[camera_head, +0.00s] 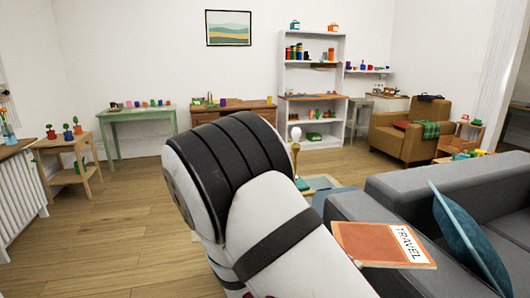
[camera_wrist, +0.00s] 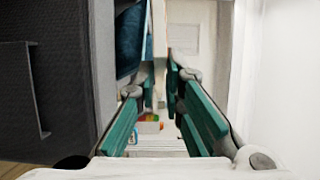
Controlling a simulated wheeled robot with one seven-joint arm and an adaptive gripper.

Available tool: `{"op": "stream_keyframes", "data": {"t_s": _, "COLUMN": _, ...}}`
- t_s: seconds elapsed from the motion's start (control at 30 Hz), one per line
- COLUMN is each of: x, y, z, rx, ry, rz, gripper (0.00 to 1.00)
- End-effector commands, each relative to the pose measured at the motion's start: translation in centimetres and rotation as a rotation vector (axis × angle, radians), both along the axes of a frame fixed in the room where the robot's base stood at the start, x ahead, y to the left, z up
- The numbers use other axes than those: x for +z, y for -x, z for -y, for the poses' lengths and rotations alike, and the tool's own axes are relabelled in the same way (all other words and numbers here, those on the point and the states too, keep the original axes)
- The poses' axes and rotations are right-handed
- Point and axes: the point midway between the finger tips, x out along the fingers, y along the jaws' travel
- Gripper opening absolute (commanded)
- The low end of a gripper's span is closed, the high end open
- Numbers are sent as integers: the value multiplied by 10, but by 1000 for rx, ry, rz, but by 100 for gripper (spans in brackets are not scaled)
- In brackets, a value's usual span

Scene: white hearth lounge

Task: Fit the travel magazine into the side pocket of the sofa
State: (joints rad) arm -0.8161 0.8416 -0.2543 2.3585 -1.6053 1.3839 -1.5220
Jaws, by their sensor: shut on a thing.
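The travel magazine (camera_head: 372,243) is orange-red with a white strip reading TRAVEL. In the head view it lies roughly flat beside my arm, overlapping the near side of the grey sofa (camera_head: 405,190). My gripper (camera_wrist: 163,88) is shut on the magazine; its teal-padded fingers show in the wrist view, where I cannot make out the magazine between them. My arm hides the gripper in the head view. A dark grey sofa panel (camera_wrist: 68,60) fills the left of the wrist view, with a thin raised grey frame (camera_wrist: 35,95) that looks like the side pocket. Its opening is unclear.
A blue cushion (camera_head: 468,238) leans on the sofa. A brown armchair (camera_head: 400,140), a white shelf (camera_head: 312,75) and a green table (camera_head: 142,118) stand farther back. The wooden floor (camera_head: 110,235) at the left is clear. A pale surface (camera_wrist: 285,80) borders the gripper's right.

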Motion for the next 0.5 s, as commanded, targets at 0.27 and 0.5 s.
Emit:
{"op": "stream_keyframes", "data": {"t_s": 0.27, "x": 40, "y": 0, "z": 0, "rx": -2, "ry": 1, "rz": 2, "gripper": 0}}
{"op": "stream_keyframes", "data": {"t_s": 0.5, "x": 66, "y": 3, "z": 1, "rx": -2, "ry": 2, "rz": 1, "gripper": 0}}
